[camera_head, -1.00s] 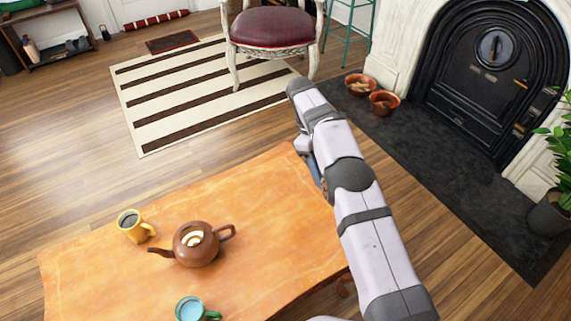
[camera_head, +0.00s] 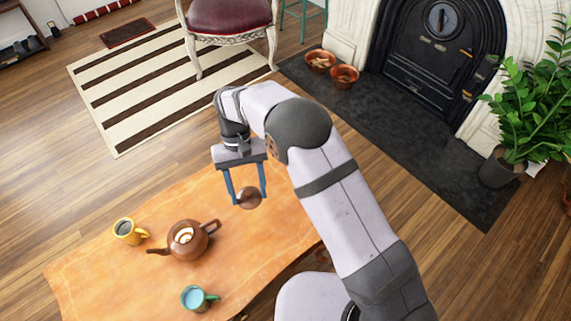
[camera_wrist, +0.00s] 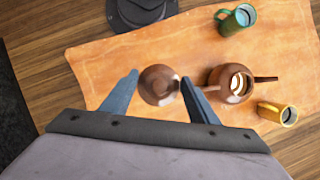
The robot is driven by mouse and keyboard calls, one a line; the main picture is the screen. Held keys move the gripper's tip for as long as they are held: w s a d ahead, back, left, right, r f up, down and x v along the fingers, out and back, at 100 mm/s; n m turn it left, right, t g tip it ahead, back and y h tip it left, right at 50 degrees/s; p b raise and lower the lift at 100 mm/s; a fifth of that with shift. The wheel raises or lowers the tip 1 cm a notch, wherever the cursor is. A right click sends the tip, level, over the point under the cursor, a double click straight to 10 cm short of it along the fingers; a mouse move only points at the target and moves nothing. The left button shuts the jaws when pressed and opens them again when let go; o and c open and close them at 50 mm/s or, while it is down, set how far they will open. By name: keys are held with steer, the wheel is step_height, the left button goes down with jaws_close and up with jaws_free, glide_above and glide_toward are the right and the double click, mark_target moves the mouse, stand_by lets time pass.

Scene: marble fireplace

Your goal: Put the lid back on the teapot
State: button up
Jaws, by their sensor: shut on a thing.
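The brown teapot (camera_head: 190,240) stands open on the wooden table, its spout to the left and its handle to the right. It also shows in the wrist view (camera_wrist: 228,95). My gripper (camera_head: 249,196) is shut on the round brown lid (camera_head: 250,198), held between its two blue fingers. The lid shows in the wrist view (camera_wrist: 158,86) between the fingers. In the head view the lid is to the upper right of the teapot and apart from it. It appears to be above the table, but its exact height is hard to tell.
A yellow mug (camera_head: 124,229) stands left of the teapot and a green mug (camera_head: 193,297) stands in front of it. Both are on the orange-brown table (camera_head: 95,273). A chair (camera_head: 228,18), a striped rug (camera_head: 117,104) and the fireplace (camera_head: 400,60) are beyond the table.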

steer(key=s+a+r+m+y+p, duration=0.15)
steer(key=s+a+m+p, duration=0.3)
steer(key=s+a, duration=0.65)
steer(key=w+a+f+m+t+y+p, duration=0.1)
steer(key=a+f+m+y, duration=0.1)
steer(key=a+m, duration=0.6)
steer(key=shift+w+m+t+y, duration=0.3)
steer(key=shift+m+y, duration=0.55)
steer(key=shift+m, duration=0.3)
steer(key=shift+f, duration=0.1)
step_height(320, 180, down, 4)
steer(key=b, duration=0.4)
steer(key=shift+f, duration=0.2)
steer(key=shift+f+b, duration=0.5)
steer(key=shift+f, duration=0.4)
steer(key=shift+p, duration=0.4)
